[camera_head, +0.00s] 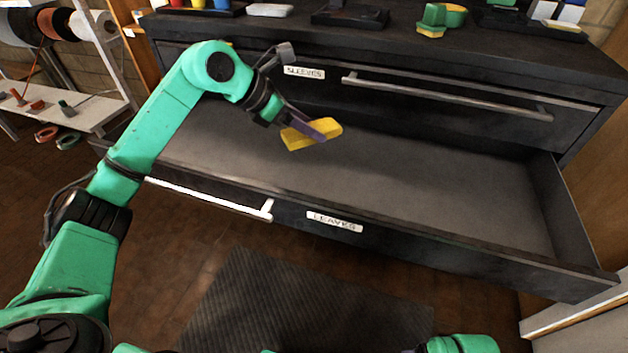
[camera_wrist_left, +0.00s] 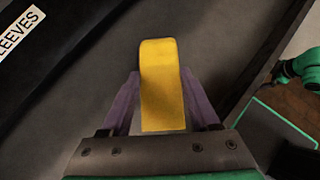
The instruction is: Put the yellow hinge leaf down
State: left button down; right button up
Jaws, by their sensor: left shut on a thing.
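The yellow hinge leaf (camera_head: 312,134) is held in my left gripper (camera_head: 322,128), over the open drawer labelled LEAVES (camera_head: 450,190). In the left wrist view the leaf (camera_wrist_left: 162,85) sits between the two purple fingers of the left gripper (camera_wrist_left: 163,100), with its far end sticking out past them. The drawer floor shows bare around and beyond the leaf. I cannot tell the exact gap between the leaf and the floor. My right gripper is not clearly seen; only a green part of my arm shows at the bottom edge of the head view.
A closed drawer labelled SLEEVES (camera_head: 440,92) is above and behind the open one. The cabinet top holds a green and yellow part (camera_head: 436,20) and several trays. The open drawer's right side is empty. A dark mat (camera_head: 300,305) lies on the floor. Shelves (camera_head: 85,110) stand at left.

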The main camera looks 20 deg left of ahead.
pick_arm(q)
notch_tip(320, 180, down, 11)
jog(key=shift+f+b, duration=0.2)
jog(key=shift+b, duration=0.85)
notch_tip(320, 180, down, 4)
jog(key=shift+r+b, duration=0.1)
jog(key=shift+b, duration=0.35)
jog(key=shift+w+r, duration=0.1)
pick_arm(e)
notch_tip(320, 180, up, 6)
jog(key=a+t, duration=0.1)
jog(key=shift+a+y, duration=0.4)
jog(key=shift+w, duration=0.1)
pick_arm(q)
jog(key=shift+c, duration=0.6)
grip_release()
pick_arm(e)
jog(key=shift+w+a+f, duration=0.1)
jog(key=shift+a, duration=0.05)
